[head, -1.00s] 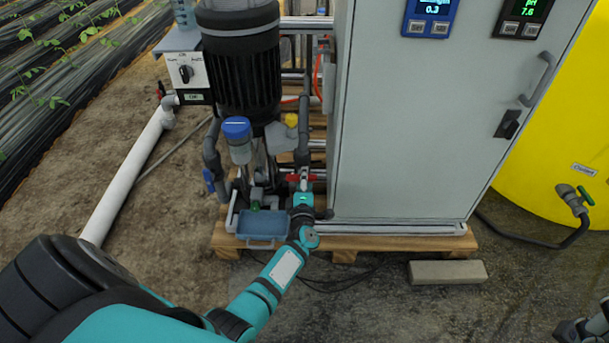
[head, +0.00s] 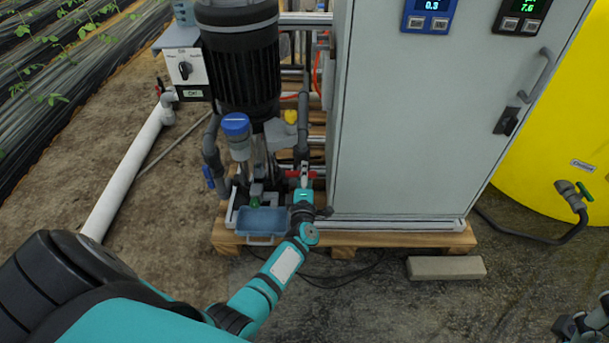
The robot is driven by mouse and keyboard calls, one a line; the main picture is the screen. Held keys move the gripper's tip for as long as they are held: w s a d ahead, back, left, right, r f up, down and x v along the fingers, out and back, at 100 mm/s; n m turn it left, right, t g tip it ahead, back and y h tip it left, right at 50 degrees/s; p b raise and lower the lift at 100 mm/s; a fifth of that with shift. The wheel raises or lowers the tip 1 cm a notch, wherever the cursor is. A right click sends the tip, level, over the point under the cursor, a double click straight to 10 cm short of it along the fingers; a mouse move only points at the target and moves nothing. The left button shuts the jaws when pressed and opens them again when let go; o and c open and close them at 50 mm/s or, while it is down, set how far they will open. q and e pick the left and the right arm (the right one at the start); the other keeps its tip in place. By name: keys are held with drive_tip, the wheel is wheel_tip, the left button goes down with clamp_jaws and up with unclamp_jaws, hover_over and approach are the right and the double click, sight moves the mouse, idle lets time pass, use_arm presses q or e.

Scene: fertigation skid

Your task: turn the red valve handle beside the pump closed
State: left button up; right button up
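The red valve handle (head: 311,174) shows beside the black pump (head: 237,70), low on the vertical grey pipe to the pump's right. Only part of it is visible, lying roughly crosswise to the pipe. My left arm reaches in from the lower left, and my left gripper (head: 304,182) is at the handle, pointing away from me. Its fingers are small and partly hidden by its own body and wrist, so I cannot tell whether they are open or touching the handle. At the lower right edge, part of my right arm shows; its fingertips are not visible.
A grey cabinet (head: 405,130) stands close to the right of the valve. A blue tray (head: 262,222) sits on the wooden pallet (head: 345,241) below the pump. A concrete block (head: 446,268) lies on the ground. A yellow tank (head: 570,130) stands at the right.

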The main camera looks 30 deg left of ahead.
use_arm(q)
drive_tip(key=v, duration=1.2)
drive_tip(key=shift+a+r, duration=0.1)
